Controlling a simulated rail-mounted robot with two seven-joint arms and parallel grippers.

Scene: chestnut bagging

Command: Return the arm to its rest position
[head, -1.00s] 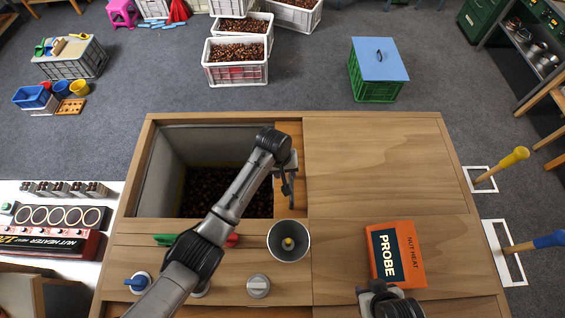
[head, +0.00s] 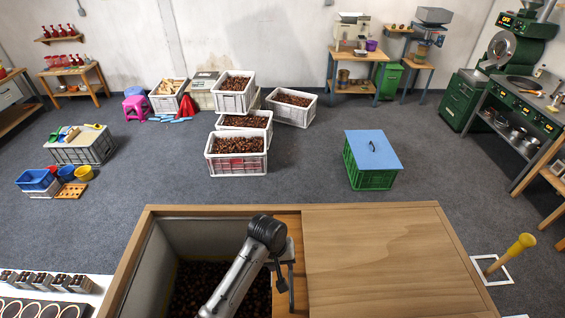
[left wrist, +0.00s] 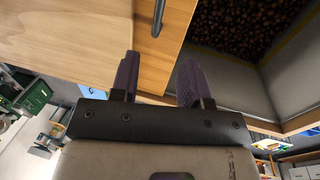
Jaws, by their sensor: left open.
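My left arm reaches up across the wooden chest. Its gripper (head: 284,274) hangs over the wooden strip between the open bin (head: 165,265) and the closed wooden top (head: 385,260). In the left wrist view the two dark fingers (left wrist: 160,80) stand apart with nothing between them. One finger is over the wood and the other is by the bin's edge. A dark bar handle (left wrist: 158,15) shows on the wood beyond the fingers. Brown chestnuts (left wrist: 245,30) lie in the bin. My right gripper is out of view.
White crates of chestnuts (head: 236,165) stand on the floor behind the chest. A green crate with a blue lid (head: 372,150) stands to their right. A yellow-topped post (head: 515,250) rises at the right edge. The grey floor behind the chest has free room.

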